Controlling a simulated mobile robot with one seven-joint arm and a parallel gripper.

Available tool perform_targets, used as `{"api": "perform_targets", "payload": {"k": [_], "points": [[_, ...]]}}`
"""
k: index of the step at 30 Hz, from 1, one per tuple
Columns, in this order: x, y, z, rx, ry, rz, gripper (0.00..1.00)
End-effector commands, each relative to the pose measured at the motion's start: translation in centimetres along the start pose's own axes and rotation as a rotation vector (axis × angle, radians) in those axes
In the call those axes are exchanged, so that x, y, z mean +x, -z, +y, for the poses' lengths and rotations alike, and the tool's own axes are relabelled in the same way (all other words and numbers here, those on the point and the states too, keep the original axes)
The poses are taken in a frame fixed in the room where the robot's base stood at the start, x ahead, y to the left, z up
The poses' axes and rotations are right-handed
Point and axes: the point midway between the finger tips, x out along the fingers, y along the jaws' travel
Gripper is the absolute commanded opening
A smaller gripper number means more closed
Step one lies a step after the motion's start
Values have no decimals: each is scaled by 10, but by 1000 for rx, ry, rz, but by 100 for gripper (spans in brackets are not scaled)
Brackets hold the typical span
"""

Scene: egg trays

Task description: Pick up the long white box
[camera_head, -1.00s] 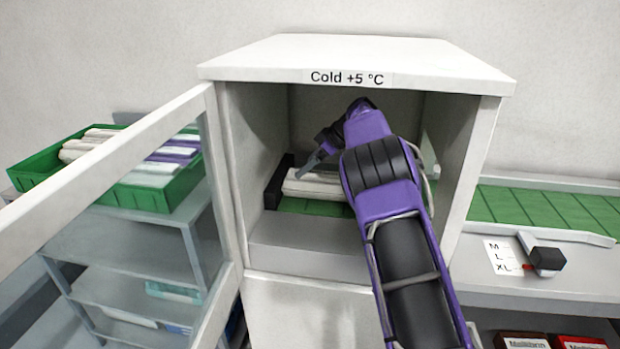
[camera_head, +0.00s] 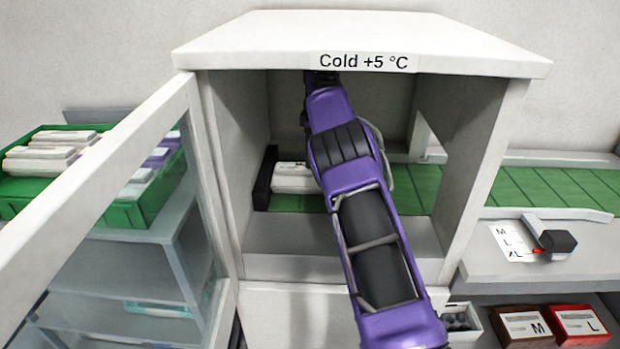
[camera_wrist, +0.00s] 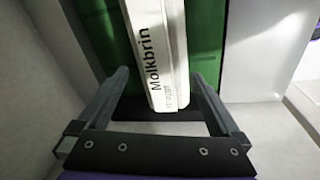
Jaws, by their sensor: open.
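The long white box (camera_head: 292,178) lies on the green belt inside the open cold cabinet, its left end by a black block. My arm hides its right part in the head view. In the wrist view the box (camera_wrist: 163,55) runs away from me, with "Molkbrin" printed on its top. My gripper (camera_wrist: 159,77) is open, with one finger to each side of the box's near part in this view. The right finger looks closer to the box than the left. I cannot tell whether the fingertips are above it or beside it. The head view hides the fingers.
The cabinet's glass door (camera_head: 100,210) stands open at the left. A green crate (camera_head: 125,212) with white and purple boxes stands behind it. The green belt (camera_head: 560,192) continues to the right. Two labelled boxes, brown (camera_head: 523,325) and red (camera_head: 577,324), sit low at the right.

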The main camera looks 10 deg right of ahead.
Motion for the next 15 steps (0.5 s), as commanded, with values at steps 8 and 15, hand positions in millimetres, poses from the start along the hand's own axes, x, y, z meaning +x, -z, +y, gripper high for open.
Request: {"api": "perform_targets", "payload": {"k": [8,15], "points": [[32,-1,-3,0,1,-1,100],[56,0,-3,-1,-1,1,100]]}}
